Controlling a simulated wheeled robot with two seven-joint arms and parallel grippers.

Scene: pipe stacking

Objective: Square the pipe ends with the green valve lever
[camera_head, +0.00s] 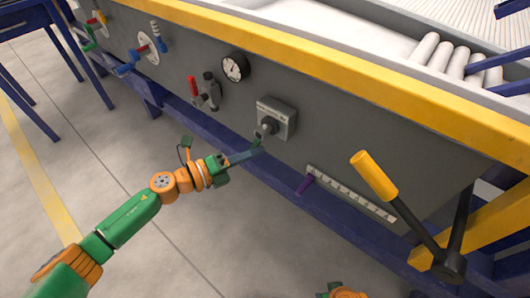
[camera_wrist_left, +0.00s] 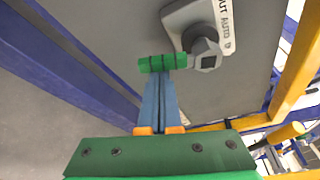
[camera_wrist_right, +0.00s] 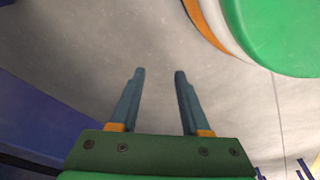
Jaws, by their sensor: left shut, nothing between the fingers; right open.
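In the left wrist view a short green lever grip (camera_wrist_left: 162,63) lies across the tips of my left gripper (camera_wrist_left: 163,76). It joins a grey metal fitting (camera_wrist_left: 207,54) on the front of a control box (camera_head: 277,118). My left gripper (camera_head: 260,147) is shut with nothing between its fingers, just below that box in the head view. I cannot tell whether its tips touch the grip. My right gripper (camera_wrist_right: 160,72) is open and empty over grey floor. Several pale cylinders (camera_head: 446,55) lie at the top right; their ends are partly hidden.
The grey panel (camera_head: 330,125) carries a dial gauge (camera_head: 234,67), a red-handled lever (camera_head: 194,86) and a slotted scale (camera_head: 350,194). A yellow-gripped lever (camera_head: 374,176) stands out at the right. A blue rail (camera_head: 280,190) runs below.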

